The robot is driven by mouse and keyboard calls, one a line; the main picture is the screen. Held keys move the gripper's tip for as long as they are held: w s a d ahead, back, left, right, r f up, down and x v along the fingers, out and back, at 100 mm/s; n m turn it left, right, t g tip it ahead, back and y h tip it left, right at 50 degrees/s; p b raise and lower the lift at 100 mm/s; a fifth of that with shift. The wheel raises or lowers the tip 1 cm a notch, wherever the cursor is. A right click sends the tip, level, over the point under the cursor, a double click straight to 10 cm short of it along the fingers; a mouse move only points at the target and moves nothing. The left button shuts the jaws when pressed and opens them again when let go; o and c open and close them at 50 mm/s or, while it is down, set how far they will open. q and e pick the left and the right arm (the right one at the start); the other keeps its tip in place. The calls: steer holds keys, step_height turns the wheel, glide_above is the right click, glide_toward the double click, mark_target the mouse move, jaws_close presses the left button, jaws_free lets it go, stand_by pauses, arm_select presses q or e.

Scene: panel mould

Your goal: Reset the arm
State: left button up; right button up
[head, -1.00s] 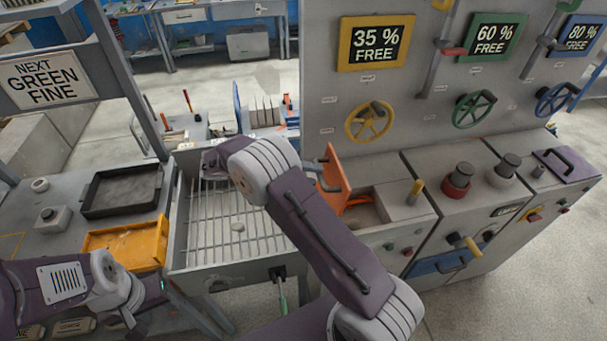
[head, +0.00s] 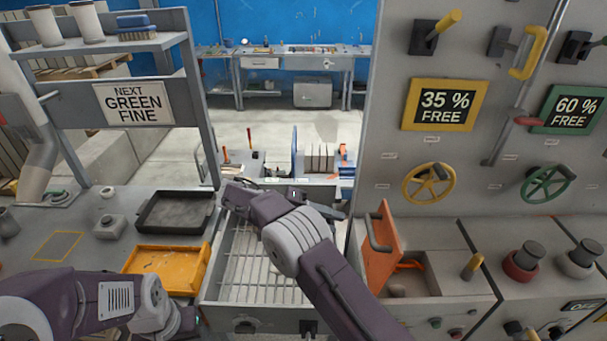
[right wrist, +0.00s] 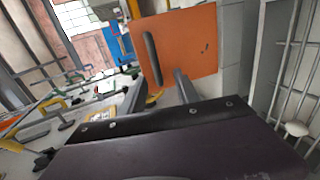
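My right arm reaches from the bottom of the head view across a grey slatted basin (head: 222,292). My right gripper (head: 336,213) appears partly hidden behind the wrist, near the upright orange lid (head: 381,262). In the right wrist view the orange lid (right wrist: 195,45), with its dark bar handle, stands ahead of the dark gripper body. A grey bar that may be a finger stands before it. The finger gap is not visible. My left gripper (head: 188,318) is low at the left, below the yellow tray (head: 165,268); its fingers are too unclear to read.
A black tray (head: 175,212) sits behind the yellow one. An open box compartment (head: 425,283) lies right of the lid. The tall panel (head: 440,160) with handwheels and levers rises at the right. A shelf post (head: 199,100) stands at the left.

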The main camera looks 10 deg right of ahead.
steer(key=s+f+n+t+y+b, duration=0.2)
steer(key=s+f+t+y, duration=0.2)
steer(key=s+f+y, duration=0.9)
steer(key=s, duration=0.4)
steer(key=shift+a+f+t+y, duration=0.15)
steer(key=shift+t+y, duration=0.15)
steer(key=shift+y, duration=0.1)
